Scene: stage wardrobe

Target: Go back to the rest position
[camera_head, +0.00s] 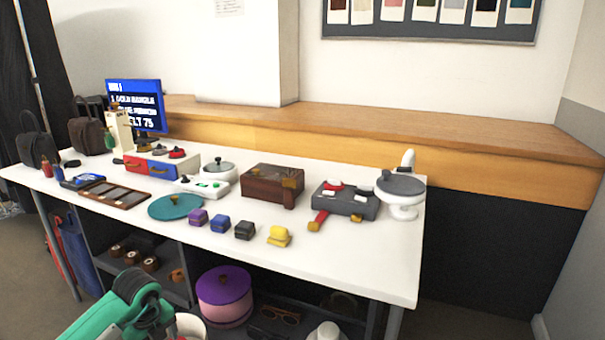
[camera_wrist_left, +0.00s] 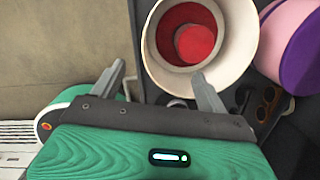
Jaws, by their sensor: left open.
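My left gripper (camera_wrist_left: 160,82) is open in the left wrist view, with its two grey fingers spread and nothing between them. Beyond the fingertips is a cream, round, open container with a red inside (camera_wrist_left: 177,18). In the head view my green left arm shows at the bottom, low in front of the white table (camera_head: 340,265); its fingers cannot be made out there. My right gripper is in neither view.
The tabletop holds a teal disc (camera_head: 175,206), several small coloured boxes, a wooden box (camera_head: 262,186) and a grey case (camera_head: 350,203). Below are a purple round box (camera_head: 224,306) and a shelf with brown rolls (camera_head: 150,264). Floor is clear at left.

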